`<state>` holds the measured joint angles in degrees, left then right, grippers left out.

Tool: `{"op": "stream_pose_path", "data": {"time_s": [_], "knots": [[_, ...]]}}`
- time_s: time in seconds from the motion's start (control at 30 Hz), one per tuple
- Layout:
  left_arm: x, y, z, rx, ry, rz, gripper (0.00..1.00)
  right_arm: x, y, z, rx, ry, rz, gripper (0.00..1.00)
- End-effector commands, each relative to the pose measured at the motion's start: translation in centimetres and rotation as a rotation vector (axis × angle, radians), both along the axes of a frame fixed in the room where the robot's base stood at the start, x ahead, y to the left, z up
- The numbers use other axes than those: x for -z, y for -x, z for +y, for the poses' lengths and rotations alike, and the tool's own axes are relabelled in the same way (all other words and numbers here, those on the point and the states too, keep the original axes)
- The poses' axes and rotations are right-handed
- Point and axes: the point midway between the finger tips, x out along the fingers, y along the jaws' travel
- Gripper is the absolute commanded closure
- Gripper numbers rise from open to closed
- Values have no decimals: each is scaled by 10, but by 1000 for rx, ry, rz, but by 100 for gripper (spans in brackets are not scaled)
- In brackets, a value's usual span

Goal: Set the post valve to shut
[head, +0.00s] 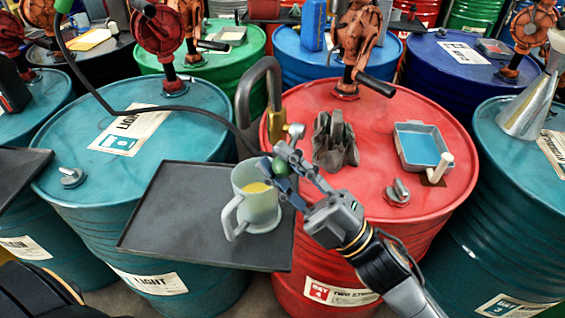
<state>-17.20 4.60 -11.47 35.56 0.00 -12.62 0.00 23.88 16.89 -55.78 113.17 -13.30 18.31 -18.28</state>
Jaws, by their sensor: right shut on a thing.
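The post valve is a brass fitting (294,131) beside the foot of a dark bent pipe (258,82), between the teal and red drums. A green ball knob (280,167) shows just below it. My right gripper (278,172) reaches in from the lower right, its fingers closed around the knob. The fingers hide part of the knob and any lever behind it, so the valve's exact setting is hard to tell. A translucent jug (257,208) with yellow oil stands upright just below the fingers. My left gripper is out of view.
The jug stands on a dark tray (170,215). A black hose (185,108) crosses the teal drum (85,170). On the red drum (330,100) are a crumpled grey cloth (334,142), a tray of blue liquid (424,148) and a hand pump (356,45). Several drums stand close around.

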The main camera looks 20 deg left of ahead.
Motion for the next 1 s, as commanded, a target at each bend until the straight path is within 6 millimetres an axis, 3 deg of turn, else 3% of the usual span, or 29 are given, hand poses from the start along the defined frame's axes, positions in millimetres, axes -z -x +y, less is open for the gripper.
{"op": "stream_pose_path", "data": {"time_s": [0.13,0.7,0.73,0.83,1.0], "knots": [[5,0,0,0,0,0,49,10,-1,0,2,7,10,100],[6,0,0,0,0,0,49,14,-2,1,4,11,13,100],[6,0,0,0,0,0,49,14,-2,1,4,11,13,69],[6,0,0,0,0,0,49,13,-2,0,5,10,12,48],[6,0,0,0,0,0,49,11,-1,0,3,7,9,46]]}}
